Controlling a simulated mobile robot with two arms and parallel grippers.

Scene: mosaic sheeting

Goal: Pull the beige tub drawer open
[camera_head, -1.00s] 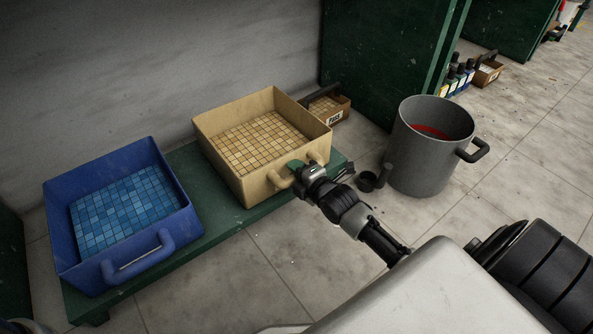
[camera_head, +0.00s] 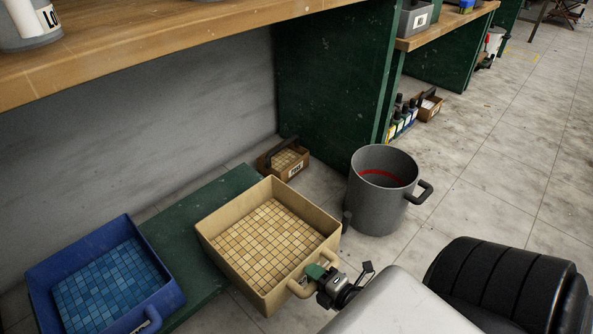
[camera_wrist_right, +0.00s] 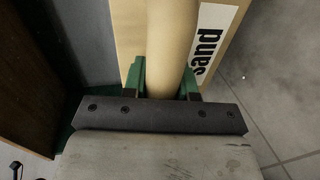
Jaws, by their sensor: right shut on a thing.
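The beige tub drawer (camera_head: 222,253) holds tan mosaic tiles and sits on a low green shelf (camera_head: 180,215), its front end out past the shelf's front edge. My right gripper (camera_head: 314,272) is shut on the tub's front handle (camera_head: 298,289). In the right wrist view the green fingers of my right gripper (camera_wrist_right: 163,80) stand on both sides of the beige handle (camera_wrist_right: 172,45), and a label reading "sand" (camera_wrist_right: 208,40) shows on the tub front. My left gripper is not in view.
A blue tub (camera_head: 150,262) with blue tiles sits left on the shelf. A grey bucket (camera_head: 377,208) stands on the floor right of the beige tub. A small brown box (camera_head: 270,165) lies behind it. A wooden worktop (camera_head: 130,40) hangs over the shelf.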

